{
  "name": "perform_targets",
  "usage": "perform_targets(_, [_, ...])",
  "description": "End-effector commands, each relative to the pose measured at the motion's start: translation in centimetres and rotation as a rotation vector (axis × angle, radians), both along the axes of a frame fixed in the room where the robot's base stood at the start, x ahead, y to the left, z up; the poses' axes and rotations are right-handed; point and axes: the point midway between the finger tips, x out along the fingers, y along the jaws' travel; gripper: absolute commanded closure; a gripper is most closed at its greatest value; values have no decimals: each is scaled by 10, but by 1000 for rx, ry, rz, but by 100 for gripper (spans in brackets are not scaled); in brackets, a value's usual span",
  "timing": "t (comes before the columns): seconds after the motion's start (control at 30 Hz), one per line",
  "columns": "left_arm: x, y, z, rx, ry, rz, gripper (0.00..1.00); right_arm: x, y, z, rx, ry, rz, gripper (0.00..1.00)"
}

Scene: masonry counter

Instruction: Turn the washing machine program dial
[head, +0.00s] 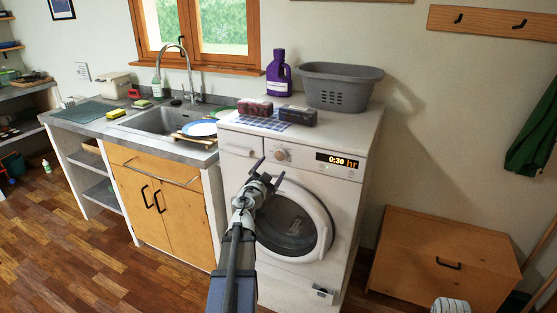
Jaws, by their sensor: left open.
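The white washing machine (345,185) stands right of the sink unit, its round door (325,228) shut. The program dial (281,155) is a small round knob on its top front panel, left of a lit display (338,161) reading 0:30 hr. My left gripper (268,170) is open in front of the machine, with its fingertips just below and left of the dial in the picture. No contact with the dial shows, and the depth gap is hard to judge. My left forearm hides part of the machine's lower left front. My right gripper is not in view.
On the machine top are a purple bottle (279,74), a grey laundry basket (340,86), two small boxes and a checked cloth. The sink counter (90,122) adjoins on the left. A wooden chest (440,258) stands to the right. Wood floor is open at lower left.

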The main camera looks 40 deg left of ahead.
Motion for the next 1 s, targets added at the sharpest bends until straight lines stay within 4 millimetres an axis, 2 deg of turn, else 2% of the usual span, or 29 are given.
perform_targets(0.27, [22, 8, 0, 0, 0, 0, 8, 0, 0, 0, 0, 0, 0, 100])
perform_targets(0.6, [69, 25, 0, 0, -1, 1, 8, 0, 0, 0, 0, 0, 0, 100])
perform_targets(0.93, [74, 26, 0, 0, -1, 1, 8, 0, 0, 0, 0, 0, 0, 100])
perform_targets(1.0, [74, 26, 0, 0, -1, 1, 15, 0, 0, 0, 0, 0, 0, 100])
